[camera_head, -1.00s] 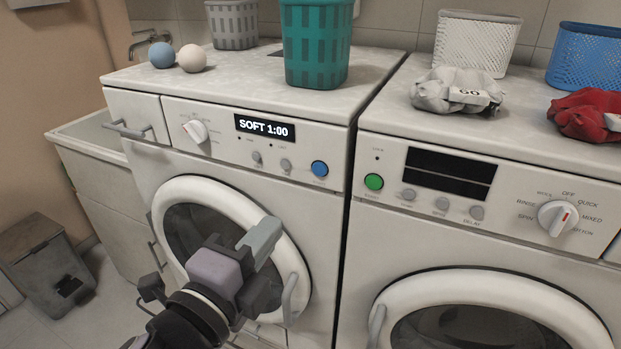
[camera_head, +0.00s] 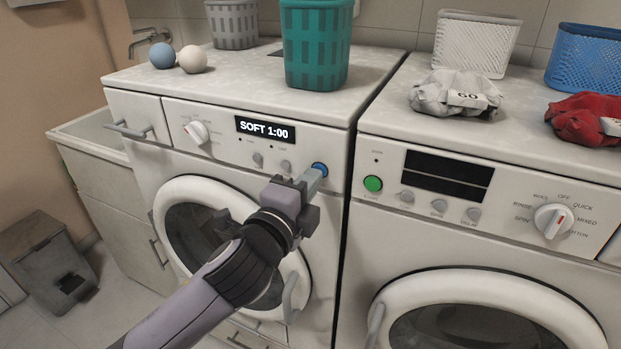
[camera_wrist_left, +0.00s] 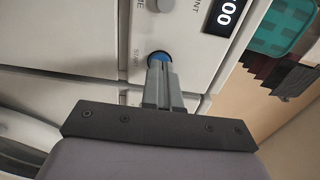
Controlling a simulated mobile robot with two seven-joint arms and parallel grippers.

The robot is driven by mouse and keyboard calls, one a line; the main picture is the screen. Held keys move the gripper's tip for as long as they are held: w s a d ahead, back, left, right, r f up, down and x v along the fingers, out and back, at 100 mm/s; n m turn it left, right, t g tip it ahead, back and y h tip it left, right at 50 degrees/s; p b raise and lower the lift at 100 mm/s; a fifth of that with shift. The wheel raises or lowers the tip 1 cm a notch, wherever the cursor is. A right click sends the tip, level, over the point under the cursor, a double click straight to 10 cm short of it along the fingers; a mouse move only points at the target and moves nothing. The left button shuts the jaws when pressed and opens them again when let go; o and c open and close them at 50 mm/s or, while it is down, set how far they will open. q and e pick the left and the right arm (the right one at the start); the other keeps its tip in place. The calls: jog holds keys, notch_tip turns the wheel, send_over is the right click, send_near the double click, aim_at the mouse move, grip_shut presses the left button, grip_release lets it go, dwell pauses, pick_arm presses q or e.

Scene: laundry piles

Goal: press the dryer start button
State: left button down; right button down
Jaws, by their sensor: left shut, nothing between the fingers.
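The left machine (camera_head: 200,155) has a lit display (camera_head: 264,129) reading "SOFT 1:00". Its blue start button (camera_head: 320,168) is at the right end of the panel; in the left wrist view the button (camera_wrist_left: 159,55) shows just beyond my fingertips, beside the label "START". My left gripper (camera_head: 313,177) is shut and empty, its fingertips pointing at the blue button and overlapping its lower edge in the picture. I cannot tell whether they touch it. The left gripper (camera_wrist_left: 160,68) partly hides the button in the wrist view. My right gripper is not in view.
The right machine (camera_head: 380,235) has a green button (camera_head: 373,183), a dark display (camera_head: 448,174) and a dial (camera_head: 553,219). A teal basket (camera_head: 316,45), grey cloth (camera_head: 440,94) and red cloth (camera_head: 580,120) lie on the tops. A door handle (camera_head: 290,298) is below my gripper.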

pick_arm(q)
jog(key=shift+w+d, duration=0.15)
jog(key=shift+w, duration=0.15)
